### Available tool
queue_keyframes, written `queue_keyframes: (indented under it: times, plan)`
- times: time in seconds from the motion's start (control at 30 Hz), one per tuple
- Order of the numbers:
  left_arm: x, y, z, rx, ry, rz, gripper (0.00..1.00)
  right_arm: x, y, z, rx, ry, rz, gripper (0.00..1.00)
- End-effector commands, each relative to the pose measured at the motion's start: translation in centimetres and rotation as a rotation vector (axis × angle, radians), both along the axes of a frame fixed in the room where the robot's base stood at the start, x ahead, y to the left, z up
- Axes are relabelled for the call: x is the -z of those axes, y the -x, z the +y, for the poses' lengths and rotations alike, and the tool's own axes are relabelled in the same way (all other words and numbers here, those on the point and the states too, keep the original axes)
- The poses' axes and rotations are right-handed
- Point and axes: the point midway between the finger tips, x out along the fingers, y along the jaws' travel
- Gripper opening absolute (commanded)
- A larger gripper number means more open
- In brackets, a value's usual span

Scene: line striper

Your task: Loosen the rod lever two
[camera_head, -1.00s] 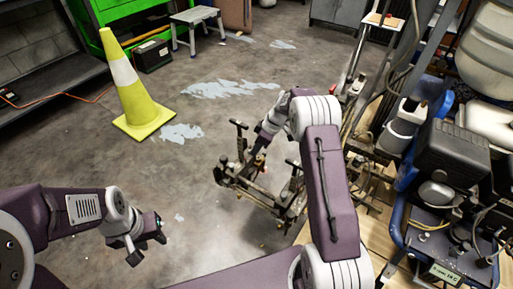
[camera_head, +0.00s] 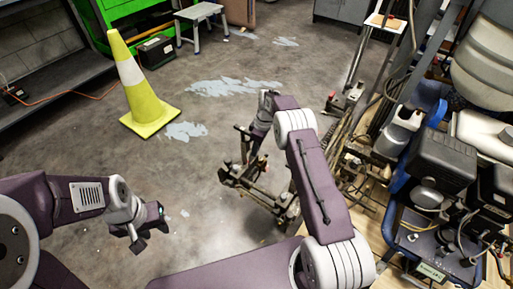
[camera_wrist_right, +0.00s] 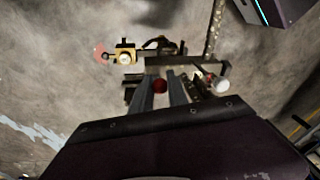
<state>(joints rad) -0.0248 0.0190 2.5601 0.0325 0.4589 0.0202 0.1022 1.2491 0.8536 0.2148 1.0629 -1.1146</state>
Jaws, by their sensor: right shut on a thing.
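The striper's rod assembly (camera_head: 236,177) is a dark, worn metal frame with upright levers, low over the floor in the middle of the head view. In the head view my right wrist and arm partly hide that grip. Which numbered lever this is cannot be read. My left gripper (camera_head: 150,226) hangs over bare floor at the lower left, apart from the machine; its finger gap is unclear.
The line striper's body, with a blue frame (camera_head: 392,225) and black engine (camera_head: 440,160), fills the right side. A yellow cone (camera_head: 143,95) stands at the upper left. A small step stool (camera_head: 200,14) is at the back. The floor between is free.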

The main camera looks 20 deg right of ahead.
Motion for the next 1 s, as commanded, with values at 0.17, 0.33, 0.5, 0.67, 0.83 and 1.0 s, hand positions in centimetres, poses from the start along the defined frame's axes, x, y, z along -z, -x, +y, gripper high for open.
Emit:
queue_keyframes:
  times: [0.17, 0.33, 0.5, 0.67, 0.83, 1.0]
  plan:
    - [0.0, 0.0, 0.0, 0.0, 0.0, 0.0, 0.36, 0.0, 0.0, 0.0, 0.0, -0.001, -0.002, 0.41]
    - [0.0, 0.0, 0.0, 0.0, 0.0, 0.0, 0.36, 0.0, 0.0, 0.0, 0.0, 0.0, -0.001, 0.41]
    - [-0.7, 0.0, 0.0, 0.0, 0.0, 0.0, 0.36, -1.5, -0.1, -0.2, 0.001, 0.0, -0.003, 0.41]
    - [-2.4, 0.0, 0.0, 0.0, 0.0, 0.0, 0.36, -5.2, 0.0, -0.9, 0.001, 0.0, -0.003, 0.41]
    - [-3.4, 0.0, 0.0, 0.0, 0.0, 0.0, 0.36, -8.1, 0.0, -1.5, 0.001, 0.0, -0.003, 0.41]
    - [-3.6, 0.0, 0.0, 0.0, 0.0, 0.0, 0.36, -9.0, 0.0, -1.7, 0.0, -0.001, -0.002, 0.41]
